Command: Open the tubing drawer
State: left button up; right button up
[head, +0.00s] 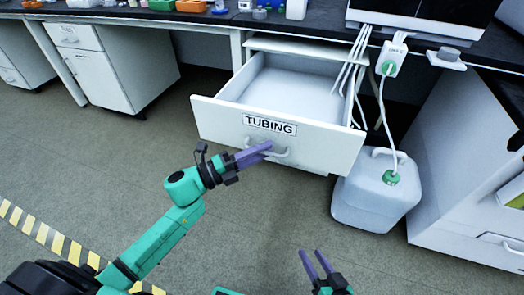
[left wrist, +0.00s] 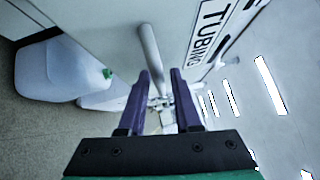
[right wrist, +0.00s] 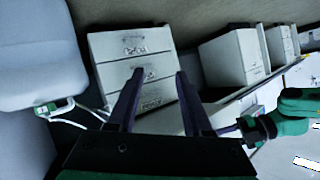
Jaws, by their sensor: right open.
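The white tubing drawer (head: 214,122), with a black-framed "TUBING" label (head: 269,125) on its front, stands pulled well out from under the bench and looks empty. Its pale bar handle (head: 285,154) is below the label. My left gripper (head: 261,152) is at the handle's left part; its purple fingers hide some of it.
A white jug (head: 375,200) with a green cap stands on the floor right of the drawer, its tube rising to a pump box (head: 391,58). Thin white tubes hang by the drawer's right side. Striped tape (head: 45,237) marks the floor at left.

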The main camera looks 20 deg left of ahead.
dwell(0.4)
pick_arm(q)
jog(key=p+v, duration=0.2)
jog(key=v, duration=1.2)
jog(key=shift+s+a, duration=0.15)
jog(key=shift+a, duration=0.05)
pick_arm(e)
jog(key=shift+w+d+r+n+g+h, duration=0.1)
jog(key=shift+d+r+n+g+h, duration=0.15)
jog(key=shift+d+g, duration=0.3)
jog(key=shift+w+d+r+n+g+h, duration=0.15)
jog(key=shift+d+r+g, duration=0.15)
jog(key=shift+d+g, duration=0.2)
pick_arm(q)
jog(key=shift+f, duration=0.1)
pick_arm(e)
jog(key=shift+s, duration=0.1)
